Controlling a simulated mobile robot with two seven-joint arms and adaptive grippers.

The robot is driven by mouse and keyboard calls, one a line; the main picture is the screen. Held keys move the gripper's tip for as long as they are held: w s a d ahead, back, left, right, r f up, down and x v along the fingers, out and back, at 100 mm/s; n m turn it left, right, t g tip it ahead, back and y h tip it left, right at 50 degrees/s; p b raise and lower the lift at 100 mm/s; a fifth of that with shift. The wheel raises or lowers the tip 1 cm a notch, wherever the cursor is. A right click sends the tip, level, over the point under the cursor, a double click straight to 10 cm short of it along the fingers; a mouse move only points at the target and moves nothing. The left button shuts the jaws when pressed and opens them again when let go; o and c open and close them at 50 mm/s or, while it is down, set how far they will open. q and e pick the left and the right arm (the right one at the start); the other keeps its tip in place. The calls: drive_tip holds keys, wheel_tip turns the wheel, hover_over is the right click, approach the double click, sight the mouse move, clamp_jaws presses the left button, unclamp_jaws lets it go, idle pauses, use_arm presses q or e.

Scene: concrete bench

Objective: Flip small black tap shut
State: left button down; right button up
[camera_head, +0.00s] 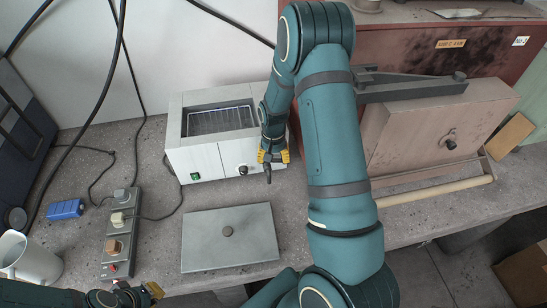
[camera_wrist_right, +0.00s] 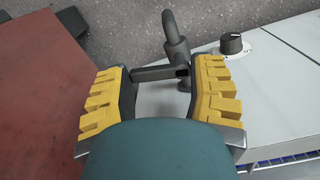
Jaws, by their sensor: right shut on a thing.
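The white water bath (camera_head: 212,155) stands on the bench with its top open and a wire rack inside. The small black tap (camera_wrist_right: 176,40) is on its side, next to the black knob (camera_wrist_right: 234,44). In the right wrist view the tap's curved spout shows beyond my fingers, and its lever (camera_wrist_right: 156,73) runs crosswise between them. My right gripper (camera_head: 273,156) is shut on the tap's lever; in the head view it hides most of the tap, and only a dark tip (camera_head: 268,175) shows below. My left gripper (camera_head: 140,295) is low at the bottom edge, partly cut off; its opening is unclear.
A grey lid (camera_head: 205,245) with a knob lies on the bench in front of the bath. A pinkish box door (camera_head: 415,135) stands at the right. Cables trail at the back left.

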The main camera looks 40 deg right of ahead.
drive_tip(key=shift+w+d+n+b, duration=0.15)
drive_tip(key=shift+n+b, duration=0.25)
drive_tip(key=shift+n, duration=0.9)
drive_tip(key=o, duration=1.3)
drive_tip(key=shift+f, duration=0.1)
drive_tip(key=shift+c, duration=0.2)
wheel_tip(320, 180, up, 12)
